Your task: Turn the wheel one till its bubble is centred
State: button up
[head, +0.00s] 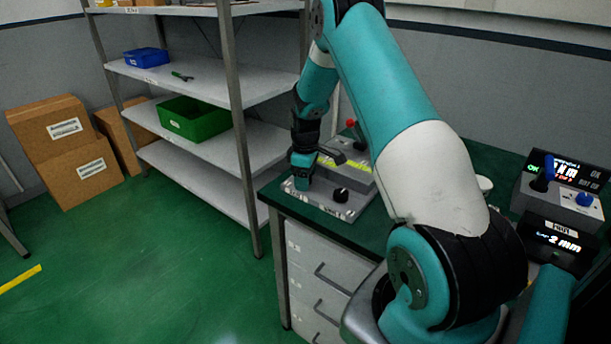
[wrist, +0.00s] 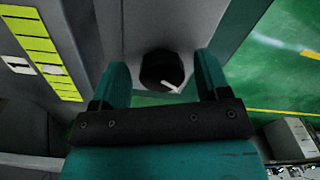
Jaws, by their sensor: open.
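In the wrist view a round black knob (wrist: 160,72) with a white pointer line sits on a grey panel. My gripper (wrist: 162,80) is open, with its teal fingers on either side of the knob; I cannot tell whether they touch it. In the head view my gripper (head: 301,180) points down over the left part of a grey device (head: 320,199) on the bench. Another black knob (head: 341,194) shows on the device to the right of my gripper. Yellow-green strips (head: 345,162) lie behind it, also in the wrist view (wrist: 42,50). I cannot make out a bubble.
The device stands near the left end of a green-topped bench (head: 398,237) with drawers (head: 318,282). A shelf rack (head: 237,130) with a green bin (head: 193,118) is to the left. A display box with "2 mm" (head: 558,240) is at the right. The floor at left is mostly clear.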

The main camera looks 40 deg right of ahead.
jog(key=shift+r, duration=0.1)
notch_tip(320, 180, up, 17)
jog(key=b, duration=0.2)
jog(key=shift+r, duration=0.15)
jog(key=shift+a, duration=0.1)
dwell(0.4)
jog(key=s+a+r+n+t+y, duration=0.1)
jog(key=s+a+r, duration=0.25)
jog(key=a, duration=0.75)
jog(key=s+a+r+y, duration=0.15)
jog(key=s+a, duration=0.25)
jog(key=a, duration=0.8)
jog(key=s+a+y, duration=0.1)
jog(key=s+a, duration=0.6)
jog(key=s, duration=0.2)
jog(key=s+a+g, duration=0.1)
jog(key=s+a, duration=0.6)
jog(key=s, duration=0.3)
jog(key=shift+y, duration=0.35)
